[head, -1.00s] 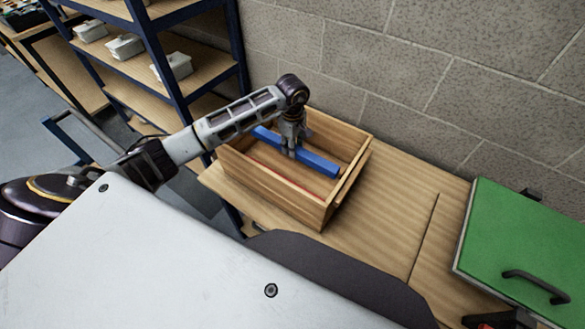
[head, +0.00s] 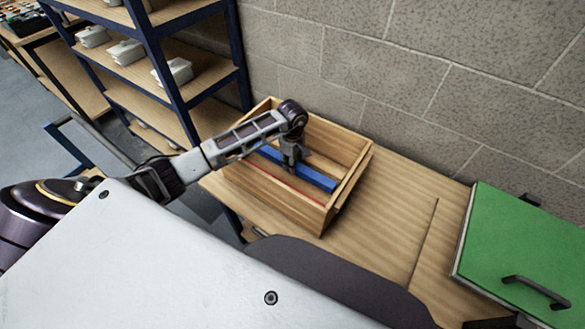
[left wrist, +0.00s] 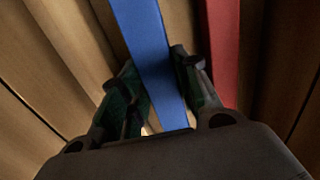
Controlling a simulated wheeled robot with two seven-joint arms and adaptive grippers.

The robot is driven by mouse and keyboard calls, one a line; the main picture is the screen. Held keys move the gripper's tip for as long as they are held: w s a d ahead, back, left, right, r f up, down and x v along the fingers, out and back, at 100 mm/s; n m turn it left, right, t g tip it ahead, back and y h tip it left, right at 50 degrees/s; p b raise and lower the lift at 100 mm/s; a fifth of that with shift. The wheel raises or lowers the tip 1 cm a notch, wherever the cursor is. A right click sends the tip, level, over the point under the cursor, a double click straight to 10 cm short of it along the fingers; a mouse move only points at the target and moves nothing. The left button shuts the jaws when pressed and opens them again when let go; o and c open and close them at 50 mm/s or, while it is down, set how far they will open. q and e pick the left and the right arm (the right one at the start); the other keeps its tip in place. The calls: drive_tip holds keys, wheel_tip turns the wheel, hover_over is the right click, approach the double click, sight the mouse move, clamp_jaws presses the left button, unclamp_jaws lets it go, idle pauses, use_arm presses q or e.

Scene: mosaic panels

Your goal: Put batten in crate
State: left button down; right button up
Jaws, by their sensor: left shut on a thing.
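The blue batten (head: 315,178) is inside the wooden crate (head: 272,190), lying lengthwise along it. My left gripper (head: 288,163) is shut on the batten near its middle and reaches down into the crate from above. In the left wrist view the blue batten (left wrist: 147,45) runs between the two fingers (left wrist: 160,98). A red strip (left wrist: 222,50) lies beside it, apart from it; in the head view it shows as a thin red line along the crate's near inner side. Whether the batten touches the crate floor I cannot tell. My right gripper is not in view.
The crate stands on a wooden table (head: 385,230) against a block wall. A green panel with a handle (head: 520,250) is at the right. A blue-framed shelf (head: 165,65) with white containers stands at the left. The table between crate and green panel is clear.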

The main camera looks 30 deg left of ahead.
use_arm(q)
drive_tip(key=shift+f, duration=1.75)
drive_tip(key=shift+f, duration=0.1)
drive_tip(key=c, duration=1.2)
unclamp_jaws()
drive_tip(key=shift+o, duration=0.7)
